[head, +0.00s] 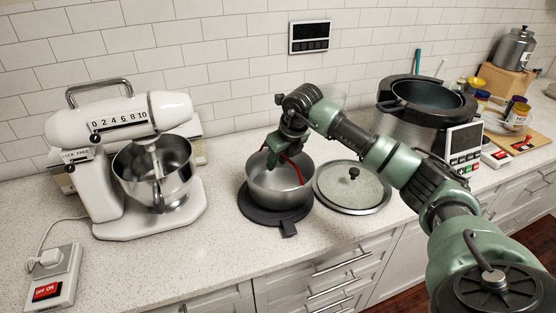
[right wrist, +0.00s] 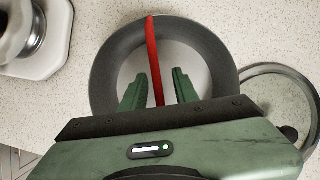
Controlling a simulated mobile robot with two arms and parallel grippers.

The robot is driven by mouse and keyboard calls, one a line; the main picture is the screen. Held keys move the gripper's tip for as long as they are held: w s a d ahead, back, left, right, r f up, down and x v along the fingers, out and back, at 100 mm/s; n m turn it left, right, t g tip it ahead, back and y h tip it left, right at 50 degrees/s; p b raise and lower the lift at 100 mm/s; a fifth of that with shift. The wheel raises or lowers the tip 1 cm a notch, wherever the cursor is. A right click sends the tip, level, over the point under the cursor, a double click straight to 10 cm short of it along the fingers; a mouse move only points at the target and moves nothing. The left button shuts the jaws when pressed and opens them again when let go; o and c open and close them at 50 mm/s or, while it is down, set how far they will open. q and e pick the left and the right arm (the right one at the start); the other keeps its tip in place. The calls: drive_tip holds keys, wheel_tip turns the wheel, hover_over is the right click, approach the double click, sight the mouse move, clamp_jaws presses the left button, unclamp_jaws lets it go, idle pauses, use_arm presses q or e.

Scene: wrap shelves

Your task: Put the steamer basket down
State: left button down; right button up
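The steamer basket appears to be the round silver metal bowl (head: 277,190) with a red arched handle (head: 297,170), standing upright on a dark round base (head: 289,227) on the counter. My right gripper (head: 280,155) is over the bowl, pointing down. In the right wrist view the red handle (right wrist: 153,55) passes between the two green fingers of my right gripper (right wrist: 158,84), with a gap showing on at least the right side. The basket's grey wall (right wrist: 222,55) rings a pale floor in that view. My left gripper is not in view.
A glass lid (head: 338,192) lies right of the basket. A large cooker (head: 405,128) with a control panel stands farther right. A white stand mixer (head: 110,170) stands at left. A switch box (head: 55,280) sits front left. Counter in front of the mixer is clear.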

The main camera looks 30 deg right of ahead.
drive_tip(key=shift+r, duration=0.1)
drive_tip(key=b+v, duration=0.2)
drive_tip(key=v, duration=0.9)
drive_tip(key=shift+w, duration=0.1)
drive_tip(key=shift+s+r, duration=0.25)
drive_tip(key=shift+r, duration=0.3)
